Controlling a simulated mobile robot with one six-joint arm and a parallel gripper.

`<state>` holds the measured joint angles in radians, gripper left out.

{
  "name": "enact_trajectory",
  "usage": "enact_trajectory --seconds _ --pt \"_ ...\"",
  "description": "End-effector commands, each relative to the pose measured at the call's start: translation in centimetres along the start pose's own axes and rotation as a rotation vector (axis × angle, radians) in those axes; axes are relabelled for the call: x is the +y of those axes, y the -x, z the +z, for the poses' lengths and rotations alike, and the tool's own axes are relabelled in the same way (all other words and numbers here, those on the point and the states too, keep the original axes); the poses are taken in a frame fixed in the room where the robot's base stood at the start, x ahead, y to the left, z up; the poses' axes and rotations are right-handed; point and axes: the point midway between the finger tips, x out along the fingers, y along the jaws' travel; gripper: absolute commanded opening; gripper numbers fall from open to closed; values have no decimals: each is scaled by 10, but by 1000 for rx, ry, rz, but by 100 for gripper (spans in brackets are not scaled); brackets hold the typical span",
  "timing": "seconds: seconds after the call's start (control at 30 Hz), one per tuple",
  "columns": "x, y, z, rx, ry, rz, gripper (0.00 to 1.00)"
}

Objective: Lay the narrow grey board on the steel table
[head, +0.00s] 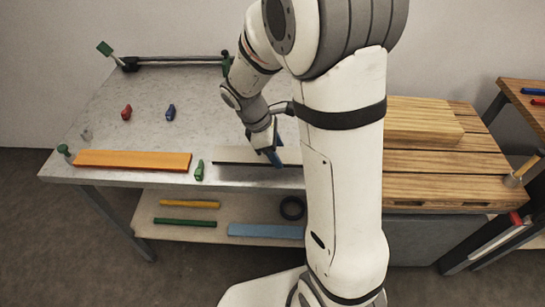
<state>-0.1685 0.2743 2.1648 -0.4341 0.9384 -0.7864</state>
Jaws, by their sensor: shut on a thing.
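The narrow grey board (235,155) is at the front right part of the steel table (185,98). It shows as a pale grey strip with a dark lower edge, and it looks level. My gripper (275,160), with blue fingers, is shut on the board. My own arm hides the board's right end. A dark shadow shows just under the board, and I cannot tell whether it touches the tabletop or is slightly above it.
An orange board (135,159) lies along the table's front left edge. Red (126,112) and blue (170,112) small pieces sit farther back. A wooden pallet bench (440,165) with a beam (420,120) is at right.

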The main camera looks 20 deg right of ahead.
Motion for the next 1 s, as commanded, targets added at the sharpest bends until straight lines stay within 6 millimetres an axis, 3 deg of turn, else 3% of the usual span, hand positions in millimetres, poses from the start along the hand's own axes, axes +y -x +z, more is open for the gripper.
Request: enact_trajectory --seconds 0.27,0.63,0.67,0.9,1.0 --pt "-1 -32 -13 -2 1 -3 24" --pt "0 -37 -16 0 1 0 24" --pt "0 -36 -15 0 1 0 57" --pt "0 -35 -15 0 1 0 76" --pt "0 -35 -15 0 1 0 76"
